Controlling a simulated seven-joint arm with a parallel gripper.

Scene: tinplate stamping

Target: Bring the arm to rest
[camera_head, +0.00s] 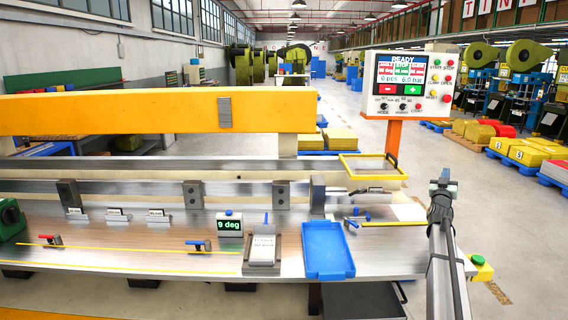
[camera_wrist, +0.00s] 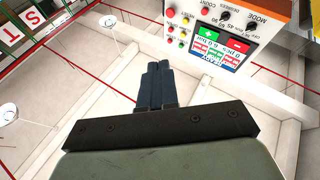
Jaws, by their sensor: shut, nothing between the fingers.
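My gripper (camera_head: 444,176) is at the right in the head view, raised above the right end of the metal workbench (camera_head: 180,240). In the wrist view its two dark fingers (camera_wrist: 155,84) are together, with nothing between them. It points upward there, with the ceiling and the upside-down control panel (camera_wrist: 222,45) beyond it. My gripper touches nothing that I can see.
The control panel (camera_head: 408,84) stands on an orange post left of my gripper and reads READY.

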